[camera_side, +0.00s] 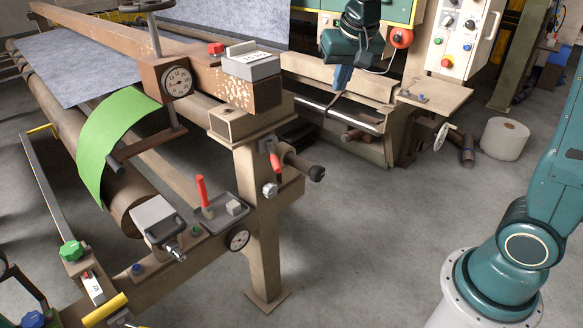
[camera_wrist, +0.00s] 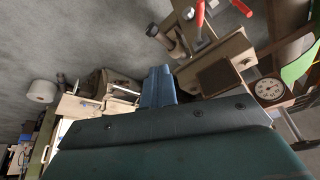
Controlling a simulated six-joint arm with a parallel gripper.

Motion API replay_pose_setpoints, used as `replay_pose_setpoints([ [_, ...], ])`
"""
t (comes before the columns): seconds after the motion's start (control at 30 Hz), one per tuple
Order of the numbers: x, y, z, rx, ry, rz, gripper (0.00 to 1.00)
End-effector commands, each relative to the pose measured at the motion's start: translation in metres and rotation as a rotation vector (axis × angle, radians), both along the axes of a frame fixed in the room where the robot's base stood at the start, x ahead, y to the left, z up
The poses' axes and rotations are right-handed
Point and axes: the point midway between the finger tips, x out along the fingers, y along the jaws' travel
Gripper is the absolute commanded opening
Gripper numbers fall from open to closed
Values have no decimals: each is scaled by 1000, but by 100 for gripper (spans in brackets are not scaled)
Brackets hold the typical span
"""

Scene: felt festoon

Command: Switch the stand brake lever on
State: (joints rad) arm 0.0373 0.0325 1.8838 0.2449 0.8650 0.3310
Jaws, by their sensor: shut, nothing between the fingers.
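A red-handled lever (camera_side: 202,191) stands nearly upright on a dark plate on the stand's lower beam in the side view. A second, shorter red lever (camera_side: 274,161) hangs on the stand's post (camera_side: 262,235), beside a dark cylindrical handle. No readable label shows which is the brake lever. Two red handles show at the top of the wrist view, one (camera_wrist: 200,13) near the middle and one (camera_wrist: 241,8) farther right. My gripper (camera_side: 341,78) is shut and empty, pointing down, up and to the right of both levers. Its blue fingers (camera_wrist: 158,86) also show in the wrist view.
A green felt sheet (camera_side: 107,135) drapes over the roller at left. A dial gauge (camera_side: 177,82) and a grey labelled box (camera_side: 251,62) sit on the upper beam. The dark handle (camera_side: 303,166) juts right from the post. Floor right of the post is clear.

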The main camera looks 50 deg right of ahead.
Motion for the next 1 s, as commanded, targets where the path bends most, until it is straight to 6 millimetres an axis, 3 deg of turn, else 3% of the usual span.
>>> replay_pose_setpoints([
  [0.5,-51,15,14,-7,-19,123,0],
  [1.0,-60,17,15,-8,-22,145,0],
])
